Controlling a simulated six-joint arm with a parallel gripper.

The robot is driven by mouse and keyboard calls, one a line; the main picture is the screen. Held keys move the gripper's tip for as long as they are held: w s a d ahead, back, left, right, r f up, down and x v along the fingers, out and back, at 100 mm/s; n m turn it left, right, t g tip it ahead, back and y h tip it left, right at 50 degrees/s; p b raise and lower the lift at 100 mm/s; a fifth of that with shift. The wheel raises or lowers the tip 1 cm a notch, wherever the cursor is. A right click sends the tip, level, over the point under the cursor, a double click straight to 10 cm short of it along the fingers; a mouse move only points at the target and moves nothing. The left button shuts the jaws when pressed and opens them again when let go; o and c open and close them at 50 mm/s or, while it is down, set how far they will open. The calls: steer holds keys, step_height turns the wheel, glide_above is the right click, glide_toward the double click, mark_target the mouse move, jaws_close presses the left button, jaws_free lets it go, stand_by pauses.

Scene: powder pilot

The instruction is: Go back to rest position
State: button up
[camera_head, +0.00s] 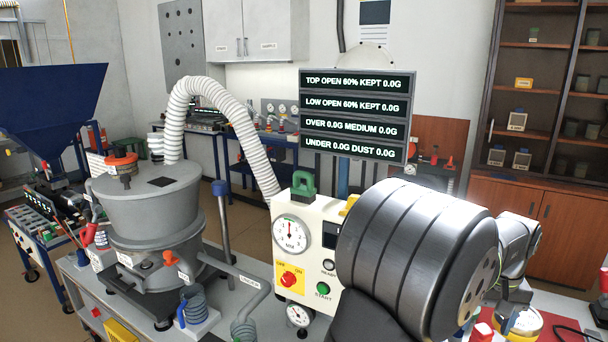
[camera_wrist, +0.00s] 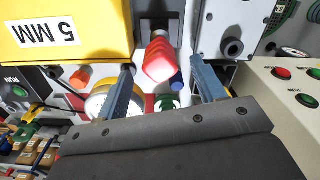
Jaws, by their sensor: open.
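My gripper (camera_wrist: 163,78) is open in the wrist view, its two blue-grey fingers spread apart with nothing held between them. A red knob (camera_wrist: 160,60) shows in the gap beyond the fingertips; I cannot tell how far away it is. In the head view my large dark cylindrical arm link fills the lower right, and my gripper is not clearly visible there.
A yellow block marked 5 MM (camera_wrist: 70,30) and a grey housing (camera_wrist: 228,30) flank the fingers. In the head view, a control panel (camera_head: 305,235) stands beside my arm, a sieve machine (camera_head: 150,210) at left, and a readout board (camera_head: 354,115) behind.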

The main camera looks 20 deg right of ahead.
mark_target(484, 329)
step_height(484, 329, down, 4)
steer(key=shift+r, duration=0.1)
steer(key=shift+f, duration=0.3)
steer(key=m, duration=1.4)
steer(key=n, duration=0.4)
steer(key=shift+n, duration=0.4)
steer(key=n, duration=0.4)
steer(key=shift+n, duration=0.3)
steer(key=n, duration=0.4)
steer(key=shift+n, duration=0.3)
steer(key=n, duration=0.4)
steer(key=shift+n, duration=0.4)
